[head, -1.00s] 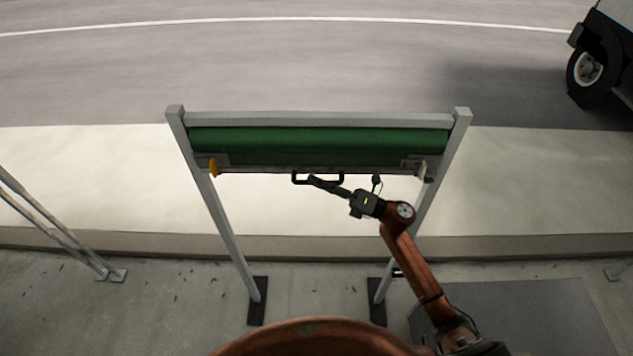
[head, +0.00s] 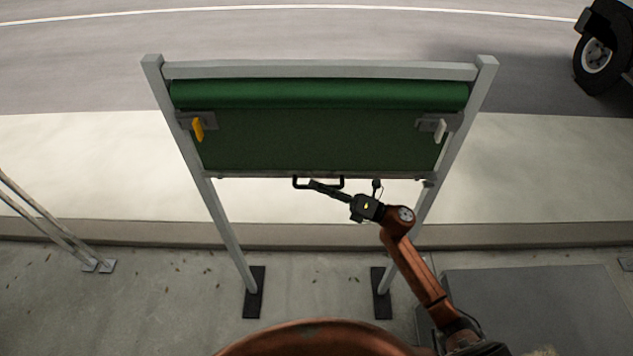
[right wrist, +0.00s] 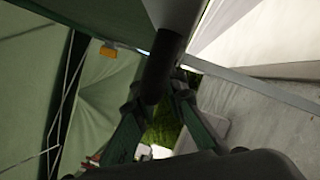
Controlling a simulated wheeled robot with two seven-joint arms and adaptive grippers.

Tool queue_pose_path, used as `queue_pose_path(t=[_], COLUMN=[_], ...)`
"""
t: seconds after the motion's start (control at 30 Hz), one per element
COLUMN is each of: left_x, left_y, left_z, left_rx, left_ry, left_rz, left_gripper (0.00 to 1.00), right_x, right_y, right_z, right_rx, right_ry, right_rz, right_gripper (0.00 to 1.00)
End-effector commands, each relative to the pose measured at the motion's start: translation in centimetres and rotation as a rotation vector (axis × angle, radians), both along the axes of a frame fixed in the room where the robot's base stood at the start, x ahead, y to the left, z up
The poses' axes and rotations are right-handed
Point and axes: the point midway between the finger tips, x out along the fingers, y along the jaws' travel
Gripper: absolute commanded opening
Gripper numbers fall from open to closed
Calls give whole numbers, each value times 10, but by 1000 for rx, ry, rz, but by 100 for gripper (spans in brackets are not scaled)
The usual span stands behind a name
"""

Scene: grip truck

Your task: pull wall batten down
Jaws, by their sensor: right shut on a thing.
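The wall batten (head: 250,175) is a thin grey bar along the bottom edge of a green sheet (head: 320,140). The sheet hangs from a green roll (head: 320,95) in a grey frame (head: 320,70). A dark handle (head: 298,184) hangs at the middle of the batten. My right gripper (head: 315,185) is shut on this handle. In the right wrist view the fingers (right wrist: 163,100) close around the dark handle bar (right wrist: 161,70). My left gripper is not in view.
A yellow latch (head: 198,130) is on the left post and a white latch (head: 440,130) on the right post. The posts stand on dark feet (head: 254,292). A vehicle wheel (head: 596,56) shows at the far right, and thin poles (head: 50,222) stand at the left.

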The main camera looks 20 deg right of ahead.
Motion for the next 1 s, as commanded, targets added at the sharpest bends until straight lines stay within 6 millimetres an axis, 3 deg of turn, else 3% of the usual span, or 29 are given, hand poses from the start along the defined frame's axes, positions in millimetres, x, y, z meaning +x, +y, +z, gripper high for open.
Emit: queue_pose_path(t=[0.03, 0.7, 0.8, 1.0], left_x=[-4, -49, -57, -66], left_y=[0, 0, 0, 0], left_z=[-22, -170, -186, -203], left_rx=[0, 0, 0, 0], left_ry=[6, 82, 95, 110], left_rz=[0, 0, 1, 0], left_gripper=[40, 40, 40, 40], right_x=[0, 0, 0, 0], right_y=[0, 0, 0, 0], right_z=[-28, -225, -247, -273], right_rx=[-3, -1, 0, -1], right_ry=[6, 10, 9, 3], right_rz=[0, 1, 1, 0], right_gripper=[0, 0, 0, 0])
